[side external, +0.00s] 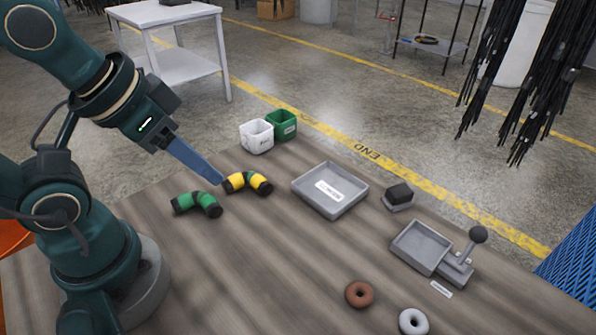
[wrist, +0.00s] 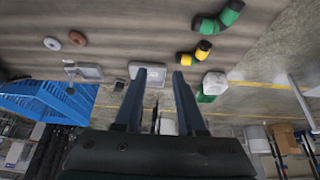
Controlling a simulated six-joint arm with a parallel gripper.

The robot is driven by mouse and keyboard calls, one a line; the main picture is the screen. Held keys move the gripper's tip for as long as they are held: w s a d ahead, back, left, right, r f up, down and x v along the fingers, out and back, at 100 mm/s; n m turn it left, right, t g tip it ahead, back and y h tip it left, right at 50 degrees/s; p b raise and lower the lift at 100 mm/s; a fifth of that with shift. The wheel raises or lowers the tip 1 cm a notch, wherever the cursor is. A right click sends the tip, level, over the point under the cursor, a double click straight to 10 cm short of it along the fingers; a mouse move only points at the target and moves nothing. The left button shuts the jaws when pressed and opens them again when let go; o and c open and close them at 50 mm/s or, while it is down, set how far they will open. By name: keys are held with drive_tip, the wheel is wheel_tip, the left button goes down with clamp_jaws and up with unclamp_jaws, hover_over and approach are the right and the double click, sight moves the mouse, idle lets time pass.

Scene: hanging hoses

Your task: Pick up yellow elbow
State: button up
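The yellow elbow (side external: 248,182) is a bent pipe piece with black ends and a dark band, lying on the wooden table; it also shows in the wrist view (wrist: 203,51). A similar green elbow (side external: 197,203) lies to its left, apart from it. My gripper (side external: 221,181) looks close to the yellow elbow's left end in the side view; I cannot tell whether it touches. In the wrist view my gripper (wrist: 166,72) has its two blue fingers apart with nothing between the tips, and the yellow elbow lies beyond and right of them.
A grey tray (side external: 345,208) lies right of the elbows. A white bin (side external: 257,146) and a green bin (side external: 294,124) stand behind. A smaller grey tray with a knobbed lever (side external: 478,236), a brown ring (side external: 359,308) and a white ring (side external: 401,323) are further right. The table's middle front is clear.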

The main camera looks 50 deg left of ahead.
drive_tip(key=o, duration=1)
